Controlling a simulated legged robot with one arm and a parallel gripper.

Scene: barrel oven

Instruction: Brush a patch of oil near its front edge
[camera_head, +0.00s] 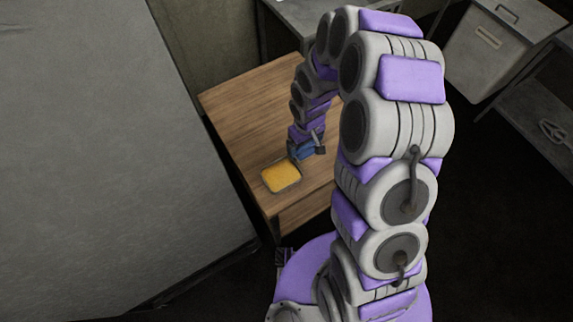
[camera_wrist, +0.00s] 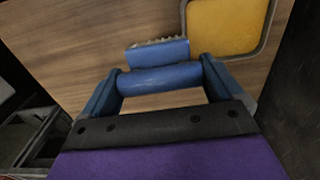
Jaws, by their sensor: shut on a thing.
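My gripper (camera_wrist: 160,78) is shut on a blue brush (camera_wrist: 157,53), seen in the wrist view. The brush's pale bristles show along its far edge, over the wooden table (camera_wrist: 75,45). A shallow rimmed tray (camera_wrist: 264,42) with a flat yellow-orange fill (camera_wrist: 222,24) lies just right of and beyond the brush. In the head view, my gripper (camera_head: 306,150) is low over the table, just beyond and right of the tray with the yellow-orange fill (camera_head: 281,178). The brush appears apart from the tray. I cannot tell whether the bristles touch the table. No separate oil patch can be made out.
In the head view, a large grey surface (camera_head: 100,160) fills the left side. Grey cabinets (camera_head: 500,45) stand at the upper right. My arm hides part of the table's right side.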

